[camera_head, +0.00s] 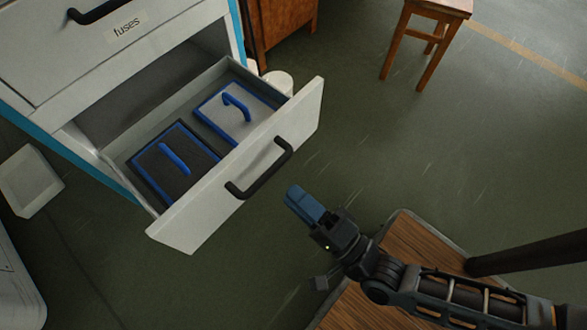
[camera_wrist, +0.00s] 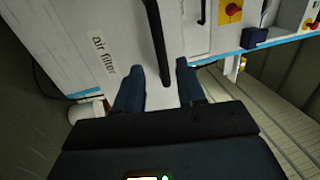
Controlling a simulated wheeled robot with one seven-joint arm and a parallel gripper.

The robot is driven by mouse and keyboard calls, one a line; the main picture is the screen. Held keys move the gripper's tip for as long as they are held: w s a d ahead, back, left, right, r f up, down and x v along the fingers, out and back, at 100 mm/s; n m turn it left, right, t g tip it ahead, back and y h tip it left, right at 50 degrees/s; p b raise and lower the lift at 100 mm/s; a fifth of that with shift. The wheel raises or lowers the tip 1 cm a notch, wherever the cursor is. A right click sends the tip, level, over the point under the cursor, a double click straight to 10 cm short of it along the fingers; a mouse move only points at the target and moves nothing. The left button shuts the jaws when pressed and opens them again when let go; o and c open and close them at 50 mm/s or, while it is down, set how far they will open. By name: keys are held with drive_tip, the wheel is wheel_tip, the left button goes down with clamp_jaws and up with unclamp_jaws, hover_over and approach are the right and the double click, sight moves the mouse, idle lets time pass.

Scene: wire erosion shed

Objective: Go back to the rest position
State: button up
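My gripper (camera_head: 304,203) is to the right of and below the open drawer's black handle (camera_head: 259,170) in the head view, apart from it, above the floor. In the wrist view its two blue fingers (camera_wrist: 160,80) stand apart with nothing held between them. Beyond them is a white front marked "air filter" (camera_wrist: 104,56) with a black handle (camera_wrist: 157,40). My arm reaches in from the lower right of the head view.
The open drawer (camera_head: 305,110) holds two blue-edged panels with blue handles, one dark (camera_head: 150,165) and one grey (camera_head: 258,108). A drawer marked "fuses" (camera_head: 75,45) is shut above it. A wooden stool (camera_head: 425,30) stands at the back. Floor at right is clear.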

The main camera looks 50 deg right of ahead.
idle(0.4)
drive_tip(key=s+d+r+n+g, duration=0.2)
drive_tip(key=s+r+n+g, duration=0.1)
drive_tip(key=s+r+n, duration=0.5)
drive_tip(key=s+d+r+n+g, duration=0.2)
drive_tip(key=s+r+n, duration=0.4)
drive_tip(key=n, duration=0.4)
wheel_tip(320, 180, up, 22)
drive_tip(key=p, duration=2.2)
drive_tip(key=shift+w+d, duration=0.15)
